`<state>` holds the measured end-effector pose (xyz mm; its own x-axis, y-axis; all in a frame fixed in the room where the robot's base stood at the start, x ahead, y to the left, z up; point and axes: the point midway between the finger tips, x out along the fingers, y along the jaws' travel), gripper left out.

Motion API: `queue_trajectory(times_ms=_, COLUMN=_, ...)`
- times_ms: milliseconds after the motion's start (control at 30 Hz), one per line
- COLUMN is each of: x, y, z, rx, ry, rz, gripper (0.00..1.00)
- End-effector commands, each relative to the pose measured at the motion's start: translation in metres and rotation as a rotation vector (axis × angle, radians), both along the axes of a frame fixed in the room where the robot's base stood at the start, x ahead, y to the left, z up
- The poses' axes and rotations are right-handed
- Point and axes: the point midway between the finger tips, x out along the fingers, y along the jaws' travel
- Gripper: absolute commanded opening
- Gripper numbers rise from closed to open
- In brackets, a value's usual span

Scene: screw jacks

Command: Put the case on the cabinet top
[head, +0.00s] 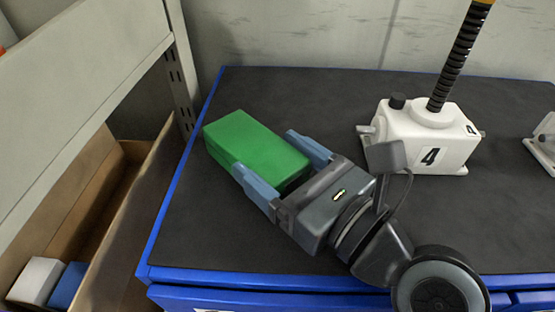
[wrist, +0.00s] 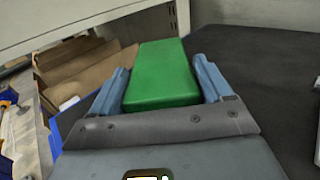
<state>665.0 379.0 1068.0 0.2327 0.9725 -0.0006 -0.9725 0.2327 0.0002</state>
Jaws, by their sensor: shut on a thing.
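The case is a green box (head: 252,145), seen over the left part of the dark cabinet top (head: 310,240) with its blue edges. My gripper (head: 284,166) has its blue fingers on two sides of the case's near end and is shut on it. In the wrist view the green case (wrist: 163,75) lies between the two fingers of my gripper (wrist: 163,90) and points away from me. I cannot tell whether the case's underside touches the cabinet top.
A white jack marked 4 (head: 425,137) with a black ribbed column stands at the back right. Another white object (head: 544,140) is at the right edge. A shelf with cardboard bins (head: 95,220) stands left. The cabinet top's middle back is clear.

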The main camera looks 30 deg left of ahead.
Motion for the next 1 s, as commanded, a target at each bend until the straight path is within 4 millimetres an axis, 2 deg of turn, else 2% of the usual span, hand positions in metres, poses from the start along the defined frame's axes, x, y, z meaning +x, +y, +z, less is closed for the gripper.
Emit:
queue_trajectory(times_ms=300, x=0.000, y=0.000, z=0.000, rx=0.003, ry=-0.002, rz=0.000, gripper=0.29)
queue_trajectory(times_ms=333, x=0.000, y=0.000, z=-0.002, rx=0.000, ry=0.000, rz=0.000, gripper=0.80)
queue_trajectory(times_ms=533, x=0.000, y=0.000, z=-0.001, rx=0.001, ry=0.000, rz=0.000, gripper=0.99)
queue_trajectory(times_ms=833, x=0.000, y=0.000, z=0.001, rx=0.002, ry=-0.001, rz=0.000, gripper=1.00)
queue_trajectory(times_ms=1000, x=-0.004, y=-0.020, z=0.000, rx=0.001, ry=0.000, rz=-0.003, gripper=1.00)
